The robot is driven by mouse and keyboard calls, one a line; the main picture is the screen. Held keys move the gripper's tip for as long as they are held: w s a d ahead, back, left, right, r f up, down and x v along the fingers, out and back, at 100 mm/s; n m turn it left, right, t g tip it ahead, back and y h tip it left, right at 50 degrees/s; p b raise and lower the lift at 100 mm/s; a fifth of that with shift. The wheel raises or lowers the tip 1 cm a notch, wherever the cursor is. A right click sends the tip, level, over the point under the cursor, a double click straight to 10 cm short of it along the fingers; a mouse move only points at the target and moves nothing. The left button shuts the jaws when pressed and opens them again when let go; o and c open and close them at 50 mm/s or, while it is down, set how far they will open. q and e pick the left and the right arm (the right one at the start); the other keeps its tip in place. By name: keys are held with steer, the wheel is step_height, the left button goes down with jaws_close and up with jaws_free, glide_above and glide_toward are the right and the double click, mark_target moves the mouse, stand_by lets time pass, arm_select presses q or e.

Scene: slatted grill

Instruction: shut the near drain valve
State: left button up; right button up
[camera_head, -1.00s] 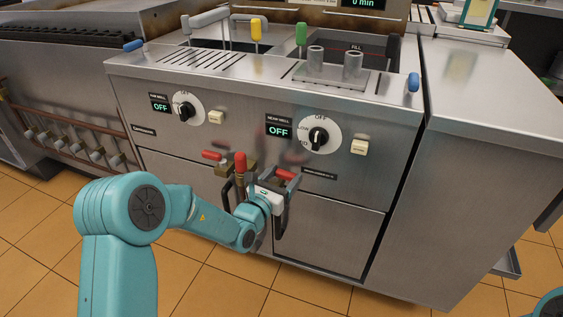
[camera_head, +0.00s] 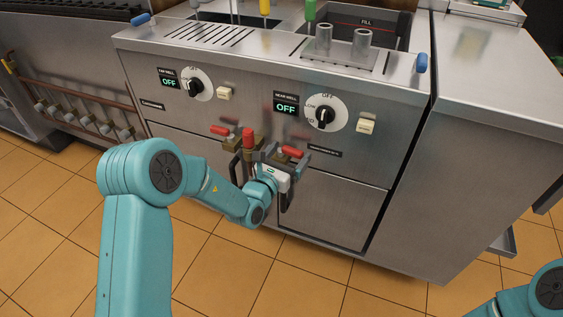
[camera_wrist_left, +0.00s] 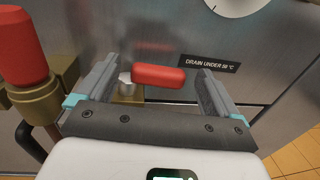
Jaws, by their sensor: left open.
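The near drain valve shows as a red lever (camera_head: 293,152) low on the steel front, below the near well dial. In the left wrist view the red lever (camera_wrist_left: 158,76) lies roughly level, with a metal hub at its left end. My left gripper (camera_head: 287,157) is open in front of it. In the left wrist view its fingers (camera_wrist_left: 158,70) stand on either side of the lever, with a visible gap on the right. Whether either finger touches it cannot be told. My right gripper is out of view.
An upright red handle (camera_head: 248,138) on a brass body stands close left of my gripper; another red lever (camera_head: 219,131) is farther left. Dark door handles hang below. The near well dial (camera_head: 325,113) reads OFF on its display. Tiled floor is clear in front.

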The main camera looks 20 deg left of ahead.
arm_select(q)
steer(key=s+a+p, duration=0.2)
steer(key=s, duration=1.4)
steer(key=shift+a, duration=0.2)
